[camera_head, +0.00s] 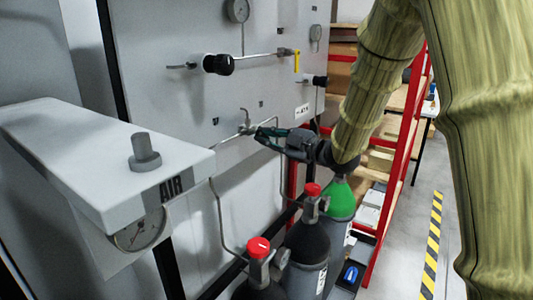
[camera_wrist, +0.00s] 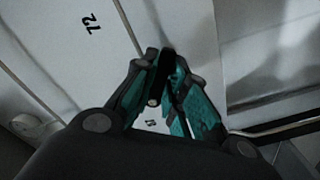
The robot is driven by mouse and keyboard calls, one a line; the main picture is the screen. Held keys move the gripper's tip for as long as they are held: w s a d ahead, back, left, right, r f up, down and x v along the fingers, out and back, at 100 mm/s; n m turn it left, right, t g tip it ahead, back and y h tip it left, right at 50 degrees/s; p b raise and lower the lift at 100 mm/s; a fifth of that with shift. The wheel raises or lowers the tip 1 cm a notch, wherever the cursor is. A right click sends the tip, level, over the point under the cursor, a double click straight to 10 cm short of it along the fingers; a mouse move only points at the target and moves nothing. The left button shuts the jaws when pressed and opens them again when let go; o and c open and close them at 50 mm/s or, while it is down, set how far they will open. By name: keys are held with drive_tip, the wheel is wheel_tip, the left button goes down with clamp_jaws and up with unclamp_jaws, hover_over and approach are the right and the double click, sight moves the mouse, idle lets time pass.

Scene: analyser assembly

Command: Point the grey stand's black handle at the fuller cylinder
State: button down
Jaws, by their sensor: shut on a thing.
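My gripper (camera_head: 265,136) is at the white wall panel, beside a small grey fitting (camera_head: 246,124) where thin pipes meet. Its teal and black fingers are shut on a black handle. In the wrist view my gripper (camera_wrist: 166,72) has the black handle (camera_wrist: 166,60) between its fingertips, with a small pale round end below it. The fingers hide much of the handle and its direction is unclear. Two dark-shouldered cylinders with red caps, a front one (camera_head: 258,290) and a middle one (camera_head: 308,243), stand below. A green-shouldered cylinder (camera_head: 341,200) stands behind them.
A white box (camera_head: 90,160) marked AIR carries a grey peg (camera_head: 144,153) and a gauge (camera_head: 140,232) too small to read. The panel holds a black knob (camera_head: 218,64) and upper gauges (camera_head: 238,10). Red shelving (camera_head: 398,165) stands right; floor is clear beside yellow-black tape (camera_head: 431,245).

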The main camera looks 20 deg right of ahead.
drive_tip(key=n+b, duration=0.2)
drive_tip(key=b, duration=0.1)
drive_tip(key=r+n+b, duration=0.1)
drive_tip(key=n+b, duration=0.4)
drive_tip(key=b, duration=0.1)
drive_tip(key=shift+w+d+r+n, duration=0.15)
drive_tip(key=shift+d+r+n, duration=0.15)
drive_tip(key=shift+r, duration=0.05)
drive_tip(key=shift+r+b, duration=0.1)
drive_tip(key=shift+b, duration=0.2)
drive_tip(key=c, duration=1.4)
unclamp_jaws()
drive_tip(key=shift+c, duration=0.2)
drive_tip(key=v, duration=1.2)
